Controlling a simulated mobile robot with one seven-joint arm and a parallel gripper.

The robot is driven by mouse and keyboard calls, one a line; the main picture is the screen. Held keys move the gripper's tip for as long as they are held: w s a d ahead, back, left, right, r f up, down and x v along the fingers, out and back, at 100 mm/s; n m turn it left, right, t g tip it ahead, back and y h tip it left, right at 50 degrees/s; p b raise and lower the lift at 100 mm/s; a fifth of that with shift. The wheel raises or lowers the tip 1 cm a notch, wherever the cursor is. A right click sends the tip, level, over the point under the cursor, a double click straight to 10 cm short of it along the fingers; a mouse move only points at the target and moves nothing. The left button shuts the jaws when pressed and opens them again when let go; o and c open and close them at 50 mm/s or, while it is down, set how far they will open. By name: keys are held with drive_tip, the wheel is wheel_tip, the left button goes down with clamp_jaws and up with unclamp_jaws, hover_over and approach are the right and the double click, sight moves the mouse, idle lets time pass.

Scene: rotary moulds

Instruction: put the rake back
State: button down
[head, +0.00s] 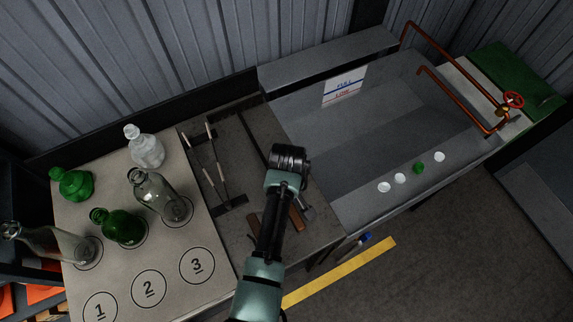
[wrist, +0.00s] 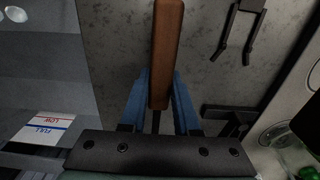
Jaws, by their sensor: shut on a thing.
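The rake shows in the wrist view as a brown wooden handle (wrist: 168,45) with a dark shaft running back below my gripper. My gripper (wrist: 160,95) has its blue fingers on both sides of the handle's end and is shut on it. In the head view a thin dark shaft (head: 251,137) lies in line with a wooden handle (head: 295,219), beyond and before my wrist; it seems to be the same rake. My arm hides the fingers there. I cannot tell whether the rake touches the bench. The rake's far end is unclear.
A dark forked rest (head: 231,206) stands left on the grey bench, with rods by it. A small metal-ended tool (head: 308,213) lies right. Clear and green bottles (head: 123,227) crowd the numbered board (head: 215,290) at left. A basin (head: 360,145) lies right.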

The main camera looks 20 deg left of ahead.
drive_tip(key=shift+f+b, duration=0.35)
drive_tip(key=shift+f, duration=0.1)
drive_tip(key=c, duration=0.6)
unclamp_jaws()
drive_tip(key=shift+o, duration=0.2)
wheel_tip(320, 180, up, 13)
drive_tip(key=b, duration=0.1)
